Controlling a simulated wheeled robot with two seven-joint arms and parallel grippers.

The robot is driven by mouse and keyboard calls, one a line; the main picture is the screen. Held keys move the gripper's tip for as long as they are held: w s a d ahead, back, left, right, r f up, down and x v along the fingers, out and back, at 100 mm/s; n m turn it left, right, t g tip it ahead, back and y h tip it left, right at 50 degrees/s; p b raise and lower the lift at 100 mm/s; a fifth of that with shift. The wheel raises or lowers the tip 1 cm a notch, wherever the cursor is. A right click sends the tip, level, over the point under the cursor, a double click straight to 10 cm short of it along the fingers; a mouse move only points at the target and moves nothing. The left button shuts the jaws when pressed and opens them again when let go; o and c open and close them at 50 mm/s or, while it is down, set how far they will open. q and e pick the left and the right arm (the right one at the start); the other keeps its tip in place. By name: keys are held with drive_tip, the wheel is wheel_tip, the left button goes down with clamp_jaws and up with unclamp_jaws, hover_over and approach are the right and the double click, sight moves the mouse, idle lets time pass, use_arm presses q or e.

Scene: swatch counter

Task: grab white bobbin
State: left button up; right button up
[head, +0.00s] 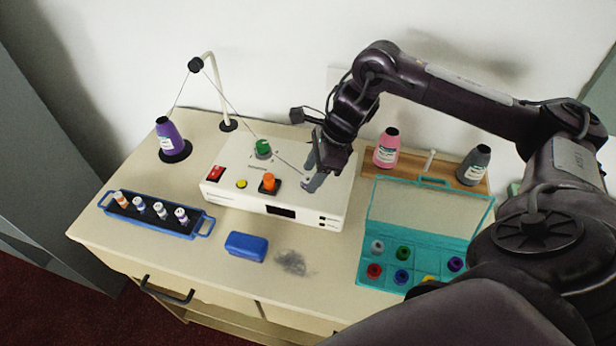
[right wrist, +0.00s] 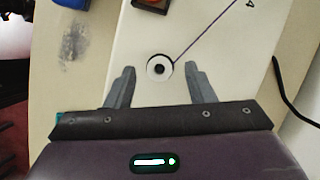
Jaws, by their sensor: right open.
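My right gripper (right wrist: 159,69) is open, with one finger on each side of the bobbin in that view; I see no contact. In the head view my right gripper (head: 312,182) hangs at the right end of the machine, pointing down, and the bobbin is hard to make out beside its fingers. My left gripper is out of view.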

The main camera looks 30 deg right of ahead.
drive_tip(key=shift+a+f, duration=0.1)
drive_tip(key=shift+f, duration=0.25)
drive_tip(key=c, duration=1)
drive_tip(key=shift+r, duration=0.1)
drive_tip(key=shift+c, duration=0.2)
